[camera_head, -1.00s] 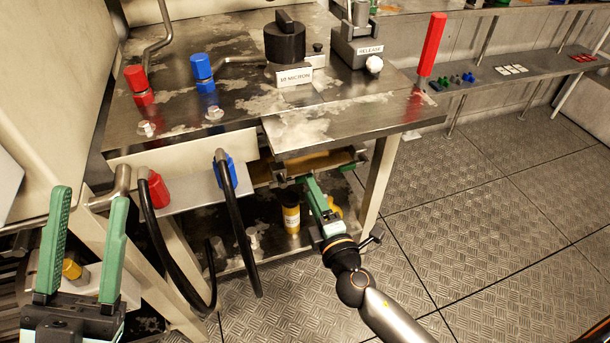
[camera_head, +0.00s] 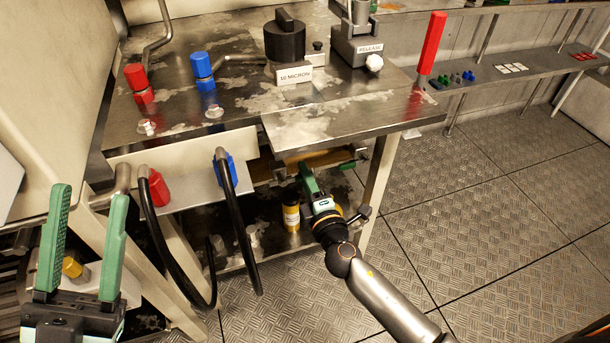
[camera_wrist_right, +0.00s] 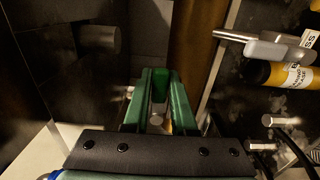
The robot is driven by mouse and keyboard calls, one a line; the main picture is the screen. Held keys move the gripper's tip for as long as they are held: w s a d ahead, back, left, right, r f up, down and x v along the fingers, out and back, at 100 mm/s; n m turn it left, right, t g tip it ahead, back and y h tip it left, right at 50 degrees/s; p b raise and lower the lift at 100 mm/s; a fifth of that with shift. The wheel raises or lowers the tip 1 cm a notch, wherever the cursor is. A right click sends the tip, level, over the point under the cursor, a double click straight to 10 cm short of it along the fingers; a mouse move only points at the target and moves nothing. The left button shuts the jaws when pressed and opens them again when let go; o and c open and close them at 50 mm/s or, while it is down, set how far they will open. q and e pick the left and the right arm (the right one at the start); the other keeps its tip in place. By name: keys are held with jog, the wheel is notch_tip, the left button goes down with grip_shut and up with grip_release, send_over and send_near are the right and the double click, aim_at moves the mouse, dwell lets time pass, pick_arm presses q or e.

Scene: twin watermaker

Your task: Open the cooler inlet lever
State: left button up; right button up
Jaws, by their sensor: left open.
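A small green handle (camera_head: 348,166) shows under the front edge of the steel bench; I cannot tell for sure whether it is the cooler inlet lever. My right gripper (camera_head: 308,180) is under the bench, left of this handle, partly hidden by the bench edge. In the right wrist view its green fingers (camera_wrist_right: 158,98) stand a little apart with a dark green piece (camera_wrist_right: 160,85) between them. Whether they grip it is unclear. My left gripper (camera_head: 84,238) is open and empty at the lower left, away from the bench underside.
A yellow bottle (camera_head: 291,216) stands on the lower shelf below my right gripper; it also shows in the right wrist view (camera_wrist_right: 283,75). Black hoses (camera_head: 238,225) hang from a red connector (camera_head: 158,188) and a blue connector (camera_head: 226,172). The floor (camera_head: 480,220) at right is clear.

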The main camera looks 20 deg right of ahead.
grip_shut()
dwell(0.9)
